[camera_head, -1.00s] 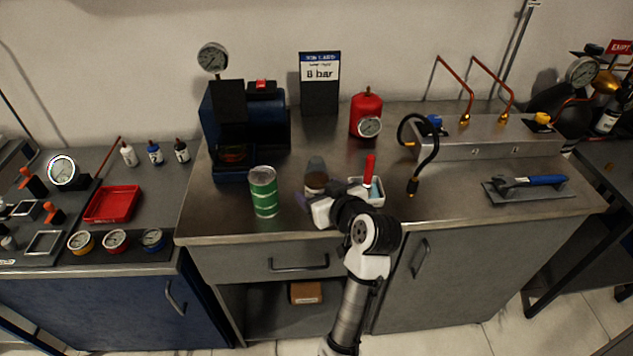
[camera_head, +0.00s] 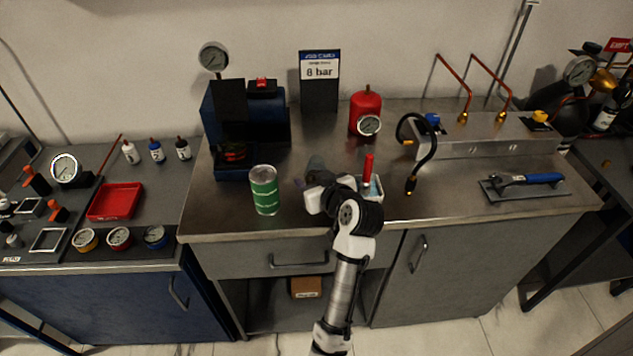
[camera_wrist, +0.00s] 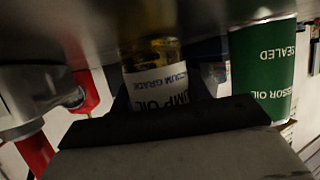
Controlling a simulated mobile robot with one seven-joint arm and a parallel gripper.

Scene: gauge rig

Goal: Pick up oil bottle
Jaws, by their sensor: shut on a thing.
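The oil bottle (camera_wrist: 158,85) shows in the wrist view, amber with a white label reading pump oil, vacuum grade. My gripper (camera_wrist: 165,118) is shut on it; a dark finger crosses in front of the label. In the head view my gripper (camera_head: 317,190) is over the front middle of the steel bench, and my wrist hides most of the bottle there. I cannot tell whether the bottle touches the bench top. A green compressor oil can (camera_head: 265,190) stands upright to the left of my gripper; it also shows in the wrist view (camera_wrist: 263,65).
A blue machine (camera_head: 225,130) stands behind left, a red cylinder (camera_head: 365,108) with a gauge behind right.

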